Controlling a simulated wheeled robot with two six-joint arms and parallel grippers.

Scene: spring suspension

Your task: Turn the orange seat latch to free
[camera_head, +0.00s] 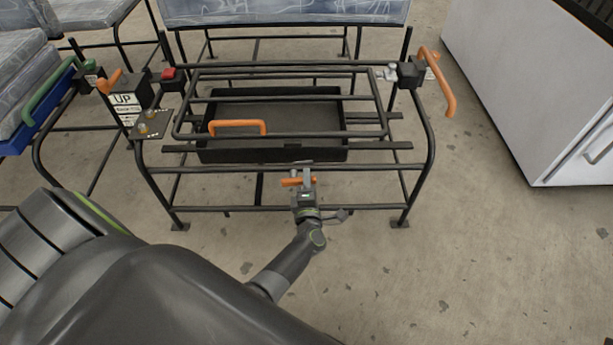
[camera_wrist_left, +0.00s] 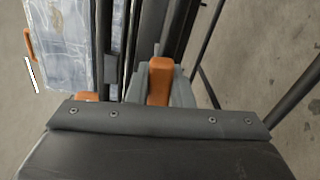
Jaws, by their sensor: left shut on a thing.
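The orange seat latch (camera_head: 291,182) shows as a small orange piece at the front rail of the black seat frame (camera_head: 370,170). My left gripper (camera_head: 306,182) comes up from below and is shut on it, in front of the frame. In the left wrist view the orange latch (camera_wrist_left: 160,82) stands upright at the grey jaws, just beyond the dark gripper body. A second orange patch (camera_wrist_left: 88,97) is partly hidden behind that body. The exact grip and the latch's pivot are hidden. My right gripper is not in view.
A black tray (camera_head: 220,155) sits inside the frame, under an orange handle (camera_head: 238,122). Orange levers stand at the left (camera_head: 110,81) and right (camera_head: 447,88). An "UP" box (camera_head: 124,98) is at left, a white cabinet (camera_head: 520,90) at right. The front floor is clear.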

